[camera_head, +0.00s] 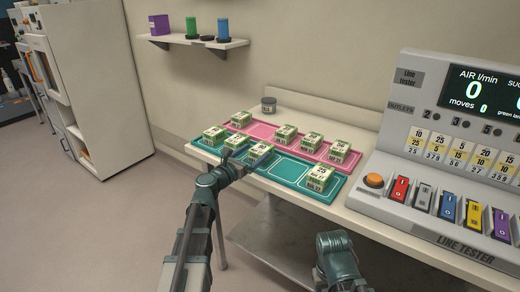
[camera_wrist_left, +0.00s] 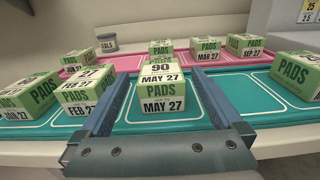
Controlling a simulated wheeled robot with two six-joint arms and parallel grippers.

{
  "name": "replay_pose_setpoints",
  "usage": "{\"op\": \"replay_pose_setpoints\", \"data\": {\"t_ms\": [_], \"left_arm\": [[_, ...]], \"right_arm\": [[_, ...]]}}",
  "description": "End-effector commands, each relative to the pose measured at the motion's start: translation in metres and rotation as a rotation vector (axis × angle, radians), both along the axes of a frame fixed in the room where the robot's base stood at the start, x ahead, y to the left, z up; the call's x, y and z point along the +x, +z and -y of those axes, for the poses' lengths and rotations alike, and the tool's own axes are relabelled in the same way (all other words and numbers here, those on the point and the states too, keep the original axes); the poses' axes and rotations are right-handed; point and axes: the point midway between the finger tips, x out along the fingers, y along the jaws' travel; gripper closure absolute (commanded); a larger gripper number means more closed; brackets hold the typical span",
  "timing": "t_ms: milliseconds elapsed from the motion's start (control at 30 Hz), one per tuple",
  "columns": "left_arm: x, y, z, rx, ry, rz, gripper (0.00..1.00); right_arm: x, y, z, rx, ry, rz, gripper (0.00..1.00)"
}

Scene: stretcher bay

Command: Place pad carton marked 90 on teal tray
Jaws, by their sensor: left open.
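The carton marked 90 (camera_wrist_left: 163,104), dated MAY 27, stands upright on the teal tray (camera_wrist_left: 232,102). In the head view this carton (camera_head: 262,150) is at the tip of my left gripper (camera_head: 250,161). In the left wrist view my left gripper (camera_wrist_left: 163,96) is open, with one finger on each side of the carton and gaps beside it. The teal tray also shows in the head view (camera_head: 290,170), along the table's front. Part of my right arm shows at the bottom of the head view; its gripper is not in view.
Other cartons stand to the left (camera_wrist_left: 90,91) and right (camera_wrist_left: 299,72) on the teal tray. A pink tray (camera_head: 262,130) behind holds several more. A grey jar (camera_head: 268,105) stands at the back. The line tester (camera_head: 440,190) stands on the right.

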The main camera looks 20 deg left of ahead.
Motion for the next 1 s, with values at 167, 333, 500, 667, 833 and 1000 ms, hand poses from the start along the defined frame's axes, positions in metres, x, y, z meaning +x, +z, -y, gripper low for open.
{"op": "replay_pose_setpoints", "data": {"t_ms": [167,333,500,667,833,1000], "left_arm": [[-0.038,0.0,-0.012,0.0,0.002,0.0,0.0],[-0.058,0.0,-0.02,0.0,0.0,0.0,0.0],[-0.067,0.0,-0.024,0.0,0.0,0.0,0.0],[-0.068,0.0,-0.024,0.0,-0.001,0.0,0.0],[-0.068,0.0,-0.024,0.0,-0.001,0.0,0.0],[-0.067,0.0,-0.024,0.0,-0.001,0.0,0.0]], "right_arm": [[0.0,0.0,0.0,0.0,0.0,0.0,0.5],[0.0,0.0,0.0,0.0,0.0,0.0,0.5],[0.0,0.0,0.0,0.0,0.0,0.0,0.5],[0.0,0.0,0.0,0.0,0.0,0.0,0.5],[0.0,0.0,0.0,0.0,0.0,0.0,0.5],[0.0,0.0,0.0,0.0,0.0,0.0,0.5]]}}
